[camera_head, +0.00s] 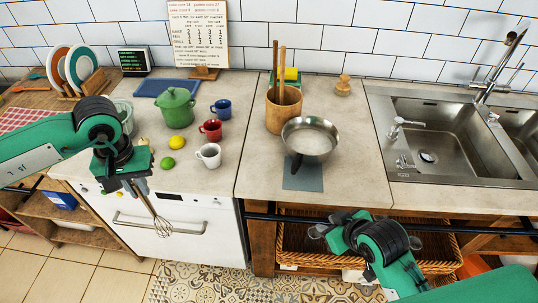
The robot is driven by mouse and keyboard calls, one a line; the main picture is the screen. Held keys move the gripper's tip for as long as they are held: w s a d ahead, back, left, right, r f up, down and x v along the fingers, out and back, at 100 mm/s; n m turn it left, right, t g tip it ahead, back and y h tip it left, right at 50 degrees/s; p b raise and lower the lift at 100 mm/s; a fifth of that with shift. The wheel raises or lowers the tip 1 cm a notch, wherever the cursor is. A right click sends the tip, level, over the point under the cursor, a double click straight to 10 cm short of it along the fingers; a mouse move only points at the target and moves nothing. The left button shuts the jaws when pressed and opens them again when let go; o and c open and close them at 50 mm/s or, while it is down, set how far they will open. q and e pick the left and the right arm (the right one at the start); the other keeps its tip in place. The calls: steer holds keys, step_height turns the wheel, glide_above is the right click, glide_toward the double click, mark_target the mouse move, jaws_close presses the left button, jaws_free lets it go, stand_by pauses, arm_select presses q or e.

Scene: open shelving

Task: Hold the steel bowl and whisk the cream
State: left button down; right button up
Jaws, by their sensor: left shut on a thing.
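The steel bowl (310,138) is a round, shiny metal vessel with a dark handle at its front. It is on the counter, over a grey-green mat (304,184). I cannot clearly make out cream inside it. My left gripper (132,184) is shut on the whisk (163,226), which hangs wires-down in front of the white oven, well left of the bowl. My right gripper (320,231) is below the counter's front edge, in front of the basket and apart from the bowl. Its fingers are too small and dark to tell whether they are open.
A wooden utensil crock (284,108) stands just behind and left of the bowl. A white mug (209,155), red mug (211,130), blue mug (221,108), green pot (176,108), lemon and lime are at the left. The sink (440,135) is at the right. Counter between bowl and sink is clear.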

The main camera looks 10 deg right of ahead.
mark_target(293, 148)
steer(key=w+r+n+t+y, duration=0.3)
steer(key=w+r+t, duration=0.2)
steer(key=w+r, duration=0.7)
arm_select(q)
steer(key=shift+r+p, duration=0.7)
arm_select(e)
steer(key=x, duration=0.7)
steer(key=f+x, duration=0.1)
steer(key=x, duration=0.3)
steer(key=shift+s+a, duration=0.1)
steer(key=shift+a, duration=0.25)
jaws_close()
arm_select(q)
steer(key=c, duration=2.1)
jaws_free()
jaws_close()
